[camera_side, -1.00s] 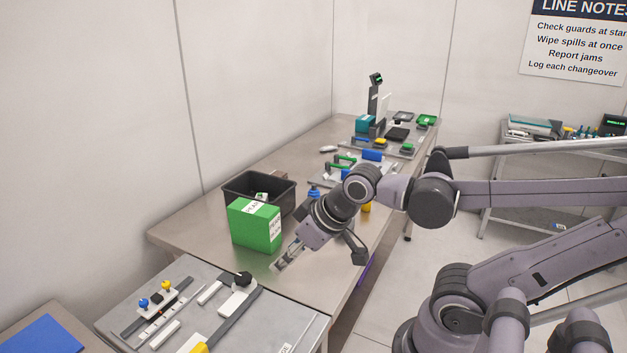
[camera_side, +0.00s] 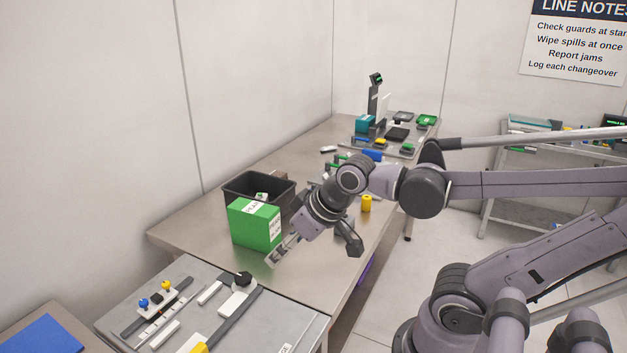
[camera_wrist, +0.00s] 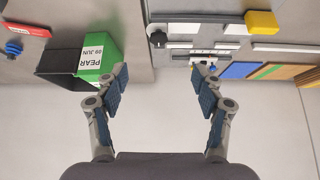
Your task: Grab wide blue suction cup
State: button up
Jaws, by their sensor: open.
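A wide, round blue piece that looks like the suction cup (camera_wrist: 13,48) lies on the table at the left edge of the wrist view, beside a red item. My arm hides it in the side view. A smaller blue knob (camera_side: 143,302) and a yellow knob (camera_side: 166,285) stand on a white block on the grey plate, lower left in the side view.
A green box (camera_side: 254,226) labelled PEAR stands in front of a black bin (camera_side: 236,185). The grey plate (camera_side: 290,322) carries white bars, a dark rail and a black knob. A yellow cylinder (camera_side: 367,204) stands right of my wrist. Several tools crowd the table's far end.

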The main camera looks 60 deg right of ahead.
jog(key=w+d+r+m+g+h, duration=0.15)
jog(key=w+d+r+m, duration=0.3)
jog(key=w+d, duration=0.55)
jog(key=m+g+h, duration=0.2)
jog(key=m+g, duration=0.2)
jog(key=m, duration=0.4)
send_over(314, 185)
jog(key=s+a, duration=0.1)
jog(key=shift+t, duration=0.25)
jog(key=f, duration=1.5)
jog(key=shift+s+a, duration=0.1)
jog(key=shift+a, duration=0.1)
jog(key=shift+x, duration=3.25)
jog(key=shift+a, duration=0.2)
jog(key=c, duration=0.9)
